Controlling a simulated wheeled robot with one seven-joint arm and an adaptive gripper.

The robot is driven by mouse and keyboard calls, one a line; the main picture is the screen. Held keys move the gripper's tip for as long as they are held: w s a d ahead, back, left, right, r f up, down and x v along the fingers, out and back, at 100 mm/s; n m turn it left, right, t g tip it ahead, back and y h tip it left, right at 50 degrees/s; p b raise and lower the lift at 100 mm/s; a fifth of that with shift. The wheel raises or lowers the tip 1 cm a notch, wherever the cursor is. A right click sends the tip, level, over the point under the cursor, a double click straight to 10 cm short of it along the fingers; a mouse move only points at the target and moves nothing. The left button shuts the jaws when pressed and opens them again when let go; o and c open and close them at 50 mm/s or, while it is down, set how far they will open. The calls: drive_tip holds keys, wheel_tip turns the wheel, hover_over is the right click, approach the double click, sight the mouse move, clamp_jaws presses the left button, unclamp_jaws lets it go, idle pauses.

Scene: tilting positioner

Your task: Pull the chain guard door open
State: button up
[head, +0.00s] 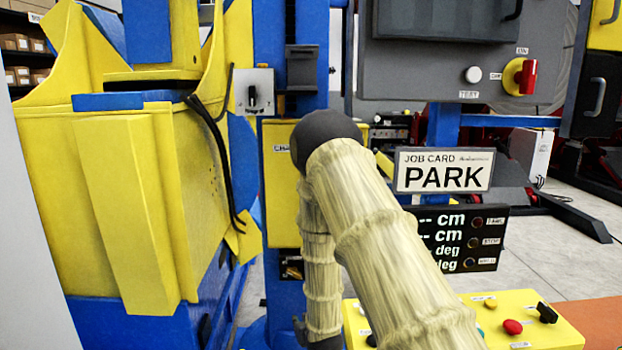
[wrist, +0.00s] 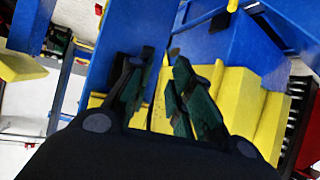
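The chain guard door (head: 280,190) is a yellow panel on the blue column in the head view, with a label starting "CHA" near its top. It looks closed. My arm covers its right part. My gripper is mostly below the head view's lower edge; only its dark base shows there, below the door. In the wrist view my gripper (wrist: 165,56) has its two green-padded fingers apart, with a gap between them and nothing clearly held. Blue and yellow surfaces lie behind the fingers. I cannot tell whether the yellow there belongs to the door.
A large yellow and blue positioner body (head: 130,190) stands left of the column, with a black cable (head: 222,150). To the right are a PARK sign (head: 443,171), a readout display (head: 460,238) and a yellow button console (head: 545,338). A grey cabinet (head: 440,75) hangs above.

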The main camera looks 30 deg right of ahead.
sight(292, 191)
drive_tip(key=w+d+r+t+h+p, duration=0.15)
drive_tip(key=w+d+r, duration=0.25)
drive_tip(key=r, duration=0.7)
drive_tip(key=w+d+r+m+t+h+p, duration=0.1)
drive_tip(key=w+d+r+t+p, duration=0.25)
drive_tip(key=r, duration=0.75)
drive_tip(key=w+d+r+t+h+p, duration=0.1)
drive_tip(key=w+d+r, duration=0.4)
drive_tip(key=r, duration=0.6)
drive_tip(key=shift+m, duration=0.3)
drive_tip(key=shift+d+f+p+x, duration=0.15)
drive_tip(key=shift+p+x, duration=0.7)
drive_tip(key=shift+x, duration=0.8)
drive_tip(key=shift+d+f+p+x, duration=0.2)
drive_tip(key=shift+p+x, duration=0.7)
drive_tip(key=shift+x, duration=0.75)
drive_tip(key=shift+d+f+p+x, duration=0.15)
drive_tip(key=shift+p+x, duration=0.7)
drive_tip(key=shift+x, duration=0.8)
drive_tip(key=shift+s, duration=0.15)
drive_tip(key=shift+c, duration=0.5)
clamp_jaws()
drive_tip(key=shift+a, duration=0.1)
